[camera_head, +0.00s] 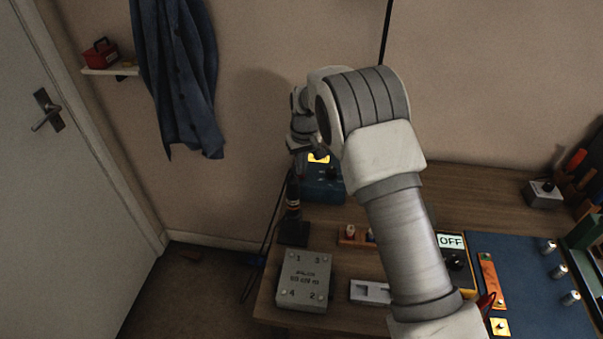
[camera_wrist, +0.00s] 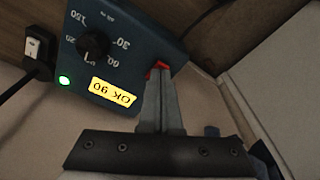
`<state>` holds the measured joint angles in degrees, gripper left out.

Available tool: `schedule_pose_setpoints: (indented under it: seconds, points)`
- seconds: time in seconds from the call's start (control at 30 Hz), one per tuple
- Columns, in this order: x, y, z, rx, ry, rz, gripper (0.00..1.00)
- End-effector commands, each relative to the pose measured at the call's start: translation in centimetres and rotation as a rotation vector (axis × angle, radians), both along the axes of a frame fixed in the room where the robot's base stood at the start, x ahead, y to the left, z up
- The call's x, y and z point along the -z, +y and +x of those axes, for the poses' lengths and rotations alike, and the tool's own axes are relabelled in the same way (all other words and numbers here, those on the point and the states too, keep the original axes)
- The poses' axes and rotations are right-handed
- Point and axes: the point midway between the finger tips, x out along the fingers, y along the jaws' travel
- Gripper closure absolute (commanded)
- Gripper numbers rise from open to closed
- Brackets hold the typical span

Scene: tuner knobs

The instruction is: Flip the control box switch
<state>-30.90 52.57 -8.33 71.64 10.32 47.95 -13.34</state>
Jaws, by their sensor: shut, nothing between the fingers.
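A blue box (camera_head: 322,190) stands at the back left of the workbench, partly hidden by my arm. In the head view my gripper (camera_head: 316,154) is small and dark.
A black unit with a pale rocker (camera_wrist: 32,46) and a cable is beside the box. A grey numbered box (camera_head: 304,280) lies at the bench's front left. A meter reading OFF (camera_head: 451,241) and a blue mat (camera_head: 535,300) are at right. The wall is close behind.

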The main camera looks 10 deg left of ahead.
Motion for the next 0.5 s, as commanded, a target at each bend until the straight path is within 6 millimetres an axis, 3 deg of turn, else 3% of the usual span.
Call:
schedule_pose_setpoints:
  seconds: [0.5]
  points:
    - [-0.14,0.01,0.02,0.000,-0.001,0.001,1.00]
